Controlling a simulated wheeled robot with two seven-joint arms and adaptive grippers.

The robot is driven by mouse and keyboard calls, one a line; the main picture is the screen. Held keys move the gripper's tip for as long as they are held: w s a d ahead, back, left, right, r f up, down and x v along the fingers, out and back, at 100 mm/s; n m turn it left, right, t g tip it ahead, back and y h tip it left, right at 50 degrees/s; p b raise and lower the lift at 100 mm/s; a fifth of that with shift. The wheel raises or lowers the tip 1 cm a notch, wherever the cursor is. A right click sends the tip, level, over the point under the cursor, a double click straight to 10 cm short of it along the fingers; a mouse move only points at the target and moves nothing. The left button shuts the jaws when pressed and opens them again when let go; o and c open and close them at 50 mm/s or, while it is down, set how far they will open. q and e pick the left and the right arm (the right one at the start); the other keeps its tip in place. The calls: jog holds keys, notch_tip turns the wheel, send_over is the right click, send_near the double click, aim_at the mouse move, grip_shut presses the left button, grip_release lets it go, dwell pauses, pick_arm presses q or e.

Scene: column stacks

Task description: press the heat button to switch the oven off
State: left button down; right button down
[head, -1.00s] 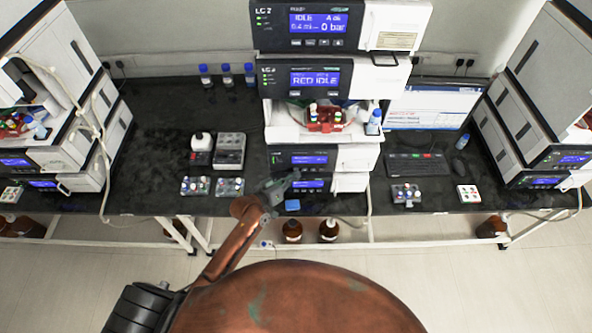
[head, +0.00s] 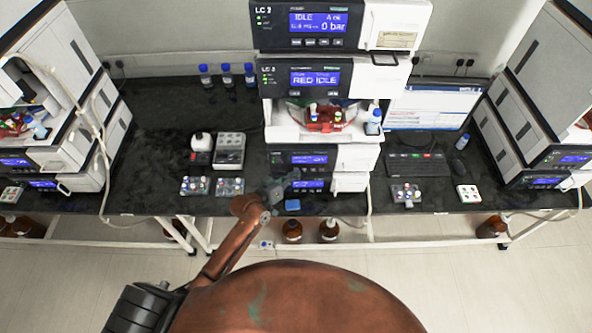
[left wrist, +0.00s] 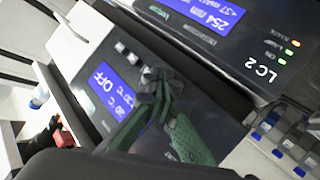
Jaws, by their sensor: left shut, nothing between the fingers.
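My left gripper (head: 292,178) is in front of this unit's lower panel. In the left wrist view its green and grey fingers (left wrist: 158,84) are shut and empty, with the tips over the panel near the button row. The tips hide part of the row, and I cannot tell whether they touch it. My right gripper is not in view.
Further modules (head: 305,78) stand above the oven unit. The dark bench at left is largely clear.

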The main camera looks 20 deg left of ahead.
pick_arm(q)
jog(key=shift+r, duration=0.1)
dwell(0.3)
jog(key=shift+s+d+p, duration=0.15)
jog(key=shift+s+p, duration=0.25)
jog(key=shift+s+d, duration=0.1)
jog(key=shift+s, duration=0.3)
jog(key=s+p, duration=0.1)
jog(key=s, duration=0.1)
jog(key=s+d+p, duration=0.1)
jog(key=s+p, duration=0.1)
jog(key=shift+s+d, duration=0.2)
jog(key=shift+s, duration=0.2)
dwell(1.7)
